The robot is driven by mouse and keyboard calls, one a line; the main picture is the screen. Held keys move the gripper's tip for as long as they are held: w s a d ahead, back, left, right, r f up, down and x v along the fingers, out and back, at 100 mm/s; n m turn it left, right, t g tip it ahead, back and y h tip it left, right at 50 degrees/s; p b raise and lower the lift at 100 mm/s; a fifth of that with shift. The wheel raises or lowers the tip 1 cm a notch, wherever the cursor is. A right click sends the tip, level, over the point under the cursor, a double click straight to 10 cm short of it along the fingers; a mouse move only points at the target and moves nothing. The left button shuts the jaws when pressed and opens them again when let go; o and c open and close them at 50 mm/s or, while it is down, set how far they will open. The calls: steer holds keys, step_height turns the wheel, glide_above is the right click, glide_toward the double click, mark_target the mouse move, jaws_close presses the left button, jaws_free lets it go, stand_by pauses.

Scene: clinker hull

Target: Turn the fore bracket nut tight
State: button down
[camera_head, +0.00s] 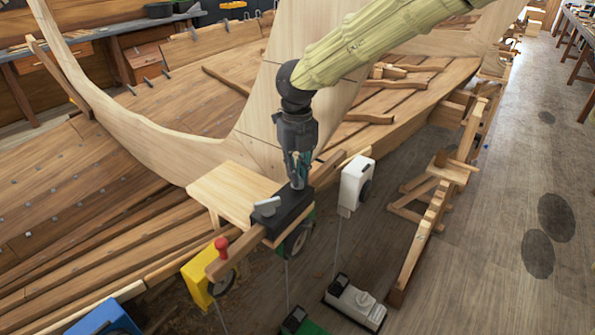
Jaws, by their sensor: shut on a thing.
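A dark bracket (288,214) clamps onto a wooden rail (236,250) beside the hull. A light grey wing-shaped piece (267,206) sits on top of its left part and shows clear of my gripper. My gripper (298,184) points down onto the right part of the bracket top, its fingers close together. It is shut on what appears to be the fore bracket nut, which the fingers hide. I cannot tell how far the nut is turned.
A pale wooden board (228,192) lies close left of the bracket. A wooden trestle (432,215) stands right; floor beyond is clear.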

steer(key=m, duration=0.4)
steer(key=shift+m, duration=2.3)
steer(key=c, duration=1.5)
jaws_free()
step_height(320, 180, up, 12)
steer(key=shift+d, duration=0.1)
